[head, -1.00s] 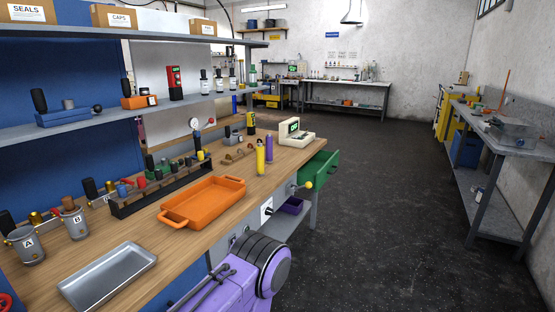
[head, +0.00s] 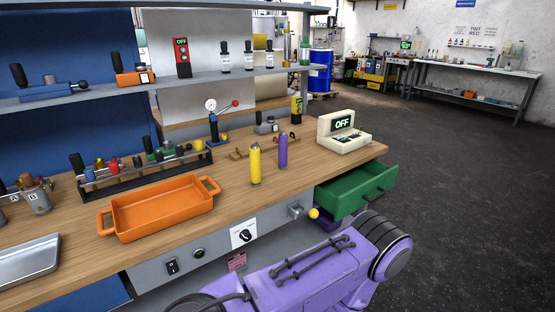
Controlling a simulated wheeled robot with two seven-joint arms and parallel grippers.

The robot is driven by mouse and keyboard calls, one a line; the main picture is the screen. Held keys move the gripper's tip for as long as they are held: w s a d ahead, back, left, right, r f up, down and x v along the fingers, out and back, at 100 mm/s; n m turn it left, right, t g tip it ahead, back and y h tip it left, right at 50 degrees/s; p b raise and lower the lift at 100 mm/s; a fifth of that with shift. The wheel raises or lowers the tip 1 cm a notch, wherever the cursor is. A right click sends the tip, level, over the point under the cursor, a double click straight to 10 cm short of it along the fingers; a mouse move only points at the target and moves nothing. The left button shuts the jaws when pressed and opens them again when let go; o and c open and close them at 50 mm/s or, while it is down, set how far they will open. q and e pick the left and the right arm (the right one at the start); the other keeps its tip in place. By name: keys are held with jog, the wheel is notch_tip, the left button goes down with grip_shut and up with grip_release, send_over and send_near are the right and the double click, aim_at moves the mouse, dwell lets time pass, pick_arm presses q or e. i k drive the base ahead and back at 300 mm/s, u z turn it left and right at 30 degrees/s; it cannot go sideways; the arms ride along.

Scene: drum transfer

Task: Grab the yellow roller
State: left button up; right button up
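The yellow roller (head: 255,165) appears to be the slim yellow cylinder standing upright on the wooden workbench, near the middle of the head view. A similar purple cylinder (head: 283,152) stands upright just to its right, with a small gap between them. Neither of my grippers shows in the head view. A purple arm part of mine fills the lower right, well in front of the bench and apart from the yellow roller.
An orange tray (head: 212,213) lies left of the yellow roller. A green drawer (head: 345,199) sticks out at the bench's right end. A rack (head: 90,190) and shelf (head: 190,91) are behind. Open floor lies right.

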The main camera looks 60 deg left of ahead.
aim_at(254, 154)
jog(key=u, duration=0.4)
jog(key=i, duration=1.05)
jog(key=u, duration=0.65)
